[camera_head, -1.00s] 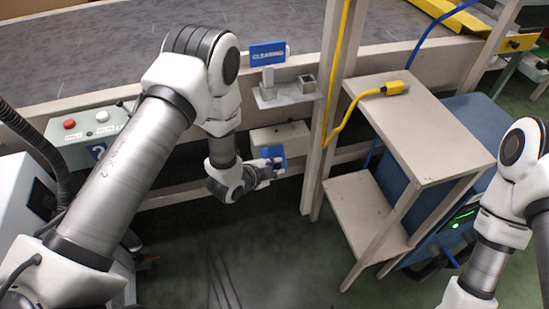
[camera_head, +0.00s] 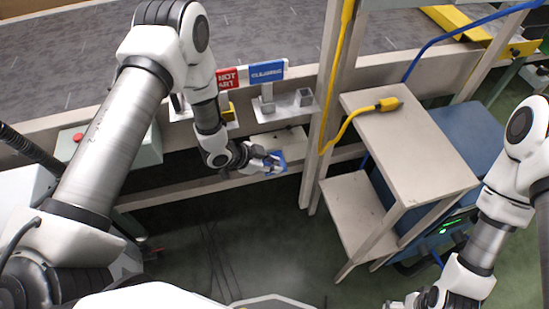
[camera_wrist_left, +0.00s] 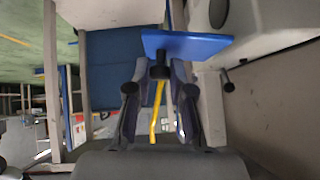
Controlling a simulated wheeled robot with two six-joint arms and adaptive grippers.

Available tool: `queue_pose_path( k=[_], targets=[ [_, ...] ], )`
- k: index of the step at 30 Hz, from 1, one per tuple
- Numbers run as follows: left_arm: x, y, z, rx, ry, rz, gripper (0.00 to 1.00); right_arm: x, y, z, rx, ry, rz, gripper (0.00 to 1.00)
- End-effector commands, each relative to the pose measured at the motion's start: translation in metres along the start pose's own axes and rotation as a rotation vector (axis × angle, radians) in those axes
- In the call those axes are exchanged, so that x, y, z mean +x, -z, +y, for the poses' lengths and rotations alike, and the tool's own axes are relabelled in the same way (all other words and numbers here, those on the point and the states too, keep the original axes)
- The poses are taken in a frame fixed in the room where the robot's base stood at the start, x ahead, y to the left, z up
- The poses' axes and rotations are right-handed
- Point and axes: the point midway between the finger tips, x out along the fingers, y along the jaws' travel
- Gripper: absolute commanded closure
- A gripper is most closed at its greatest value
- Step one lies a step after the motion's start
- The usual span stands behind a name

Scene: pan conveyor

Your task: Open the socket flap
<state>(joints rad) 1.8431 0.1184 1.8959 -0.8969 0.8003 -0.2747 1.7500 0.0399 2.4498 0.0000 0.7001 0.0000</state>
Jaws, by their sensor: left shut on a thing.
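The socket box (camera_head: 291,138) is a pale box on the conveyor's side rail. Its blue flap (camera_head: 279,159) shows at the box's lower front, partly hidden by my left gripper (camera_head: 270,164). In the left wrist view the flap (camera_wrist_left: 195,46) is a flat blue plate seen at a shallow slant, with a dark knob (camera_wrist_left: 160,66) under it. My left gripper (camera_wrist_left: 160,92) is shut on that knob, with a finger on each side. How far the flap stands from the box is hard to tell. My right gripper (camera_head: 405,303) is at the bottom edge, too cut off to read.
A blue CLEANING sign (camera_head: 267,71) and a red sign (camera_head: 228,78) stand above the socket box. A pale shelf stand (camera_head: 420,140) with a yellow plug (camera_head: 388,104) is to the right, beside a blue machine (camera_head: 460,130). Green floor lies below.

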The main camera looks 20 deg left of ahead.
Motion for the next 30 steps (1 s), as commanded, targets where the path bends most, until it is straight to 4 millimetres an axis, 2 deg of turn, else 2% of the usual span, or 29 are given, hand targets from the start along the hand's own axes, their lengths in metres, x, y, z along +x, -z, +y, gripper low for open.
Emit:
queue_pose_path(
  k=[11, 12, 13, 23, 26, 30],
  targets=[
    [0.000, 0.000, 0.000, -0.002, -0.001, 0.001, 1.00, 0.000, 0.000, 0.000, 0.000, 0.000, 0.000, 0.15],
    [0.000, 0.000, 0.000, -0.002, -0.001, 0.001, 0.65, 0.000, 0.000, 0.000, 0.000, 0.000, 0.000, 0.15],
    [0.000, 0.000, 0.000, -0.002, -0.001, 0.001, 0.54, 0.000, 0.000, 0.000, 0.000, 0.000, 0.000, 0.15],
    [-0.002, 0.000, 0.000, -0.002, 0.000, 0.001, 0.54, 0.000, 0.000, 0.000, 0.000, 0.000, 0.000, 0.15],
    [-0.012, 0.000, -0.001, -0.003, 0.001, 0.001, 0.54, -0.001, 0.000, 0.000, 0.000, 0.000, 0.000, 0.15],
    [-0.043, 0.000, -0.002, -0.008, 0.003, 0.002, 0.54, -0.001, 0.000, 0.000, 0.000, 0.000, 0.000, 0.15]
  ],
)
